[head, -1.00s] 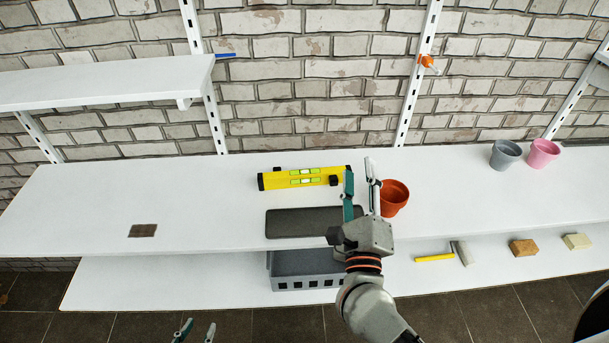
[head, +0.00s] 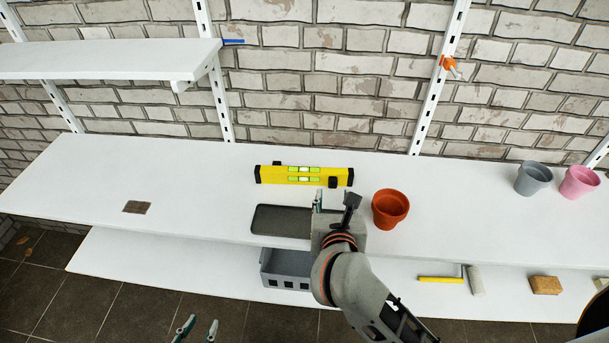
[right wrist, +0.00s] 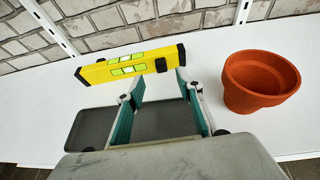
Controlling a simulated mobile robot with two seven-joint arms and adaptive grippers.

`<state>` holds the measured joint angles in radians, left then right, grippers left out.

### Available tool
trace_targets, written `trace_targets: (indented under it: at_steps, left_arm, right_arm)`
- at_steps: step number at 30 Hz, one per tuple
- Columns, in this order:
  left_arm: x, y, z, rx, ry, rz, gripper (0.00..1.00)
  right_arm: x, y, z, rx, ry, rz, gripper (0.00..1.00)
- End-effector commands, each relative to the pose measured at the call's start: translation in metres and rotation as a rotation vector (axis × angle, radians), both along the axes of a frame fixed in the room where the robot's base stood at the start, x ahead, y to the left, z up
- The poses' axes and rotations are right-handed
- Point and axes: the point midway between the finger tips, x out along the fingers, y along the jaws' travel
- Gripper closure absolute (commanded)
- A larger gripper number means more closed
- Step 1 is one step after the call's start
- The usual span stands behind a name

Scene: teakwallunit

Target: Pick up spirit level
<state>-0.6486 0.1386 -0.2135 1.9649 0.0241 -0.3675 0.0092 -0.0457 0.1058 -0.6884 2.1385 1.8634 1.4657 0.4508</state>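The yellow spirit level (head: 303,175) with black ends and green vials lies on the upper white shelf near the wall. It also shows in the right wrist view (right wrist: 128,67), just beyond the fingertips. My right gripper (head: 335,200) is open and empty, in front of the level's right part and apart from it. Its two teal-padded fingers (right wrist: 158,98) show in the right wrist view with the level past them. My left gripper (head: 200,328) is open and empty at the bottom edge of the head view, well away from the level.
A dark grey tray (head: 280,221) lies in front of the level, partly hidden by my right gripper. A terracotta pot (head: 390,209) stands close on the right. Grey (head: 533,178) and pink (head: 579,182) pots stand far right. A grey crate (head: 285,268) sits on the lower shelf.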

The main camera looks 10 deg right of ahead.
Motion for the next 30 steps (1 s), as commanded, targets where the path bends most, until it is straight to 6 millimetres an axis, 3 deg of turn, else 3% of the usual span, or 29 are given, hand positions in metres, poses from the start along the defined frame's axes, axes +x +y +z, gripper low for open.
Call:
trace_targets:
  at_steps: [15, 24, 25, 29, 30]
  left_arm:
    - [0.000, 0.002, -0.001, 0.004, 0.001, -0.001, 0.68]
    - [-0.001, 0.002, -0.003, 0.004, 0.005, -0.001, 0.68]
    - [-0.001, 0.002, -0.003, 0.005, 0.005, 0.000, 0.68]
    - [-0.001, 0.001, -0.003, 0.003, 0.005, 0.000, 0.68]
    - [-0.001, 0.001, -0.003, 0.003, 0.005, 0.000, 0.68]
  right_arm:
    - [0.056, -0.015, -0.025, -0.006, -0.002, -0.001, 0.64]
    - [0.060, -0.016, -0.027, -0.004, -0.001, -0.001, 0.64]
    - [0.060, -0.016, -0.027, -0.004, -0.001, -0.001, 0.67]
    - [0.060, -0.016, -0.027, -0.004, -0.001, -0.001, 1.00]
    - [0.060, -0.016, -0.027, -0.004, -0.001, -0.001, 1.00]
